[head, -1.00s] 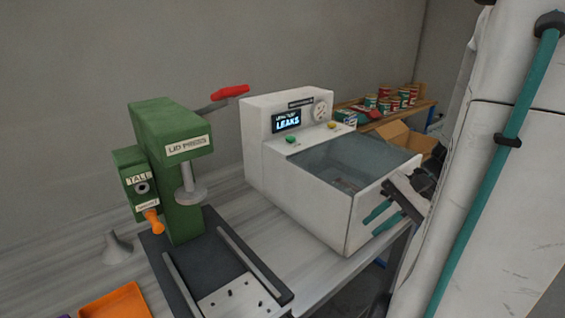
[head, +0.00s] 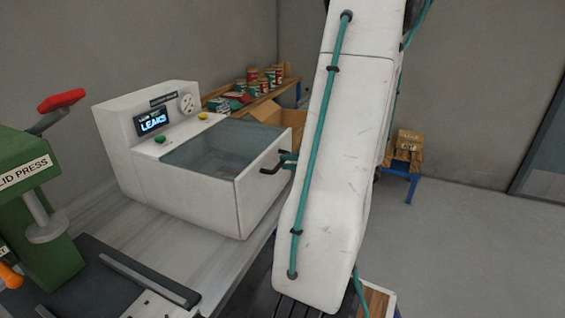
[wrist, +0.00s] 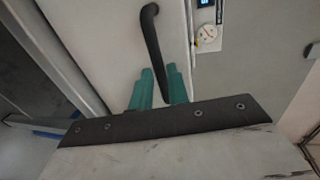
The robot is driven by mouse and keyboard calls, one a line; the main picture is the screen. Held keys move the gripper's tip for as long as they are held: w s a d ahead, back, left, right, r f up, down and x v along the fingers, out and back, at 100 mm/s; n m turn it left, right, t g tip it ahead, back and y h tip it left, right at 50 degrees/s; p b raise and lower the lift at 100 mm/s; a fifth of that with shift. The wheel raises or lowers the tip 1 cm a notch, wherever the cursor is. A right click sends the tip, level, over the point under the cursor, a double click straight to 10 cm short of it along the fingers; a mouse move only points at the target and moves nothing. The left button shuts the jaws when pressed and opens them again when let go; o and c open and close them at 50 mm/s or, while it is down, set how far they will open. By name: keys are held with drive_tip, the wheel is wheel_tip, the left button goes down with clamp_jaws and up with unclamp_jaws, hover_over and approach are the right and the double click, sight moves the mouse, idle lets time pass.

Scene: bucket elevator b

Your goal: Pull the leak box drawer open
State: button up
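The leak box (head: 140,125) is a white cabinet with a "LEAKS" screen and a see-through top over a hollow basin. Its drawer front (head: 252,195) sits flush with the body in the head view. A black bar handle (head: 272,167) stands out from that front; it also shows in the wrist view (wrist: 151,45). My gripper (head: 289,160) has teal fingers at the handle's right end, partly hidden by my arm. In the wrist view, my gripper's fingers (wrist: 160,78) are apart, with the handle's lower end between them. I cannot tell whether they touch it.
A green lid press (head: 40,200) stands at left on the grey bench (head: 130,235). Behind the box are a shelf with several cans (head: 265,78) and a cardboard box (head: 285,115). A small blue-legged stand (head: 412,185) is at right, with clear floor (head: 455,250) around it.

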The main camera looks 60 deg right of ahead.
drive_tip(key=shift+x, duration=1.35)
clamp_jaws()
drive_tip(key=shift+s, duration=0.15)
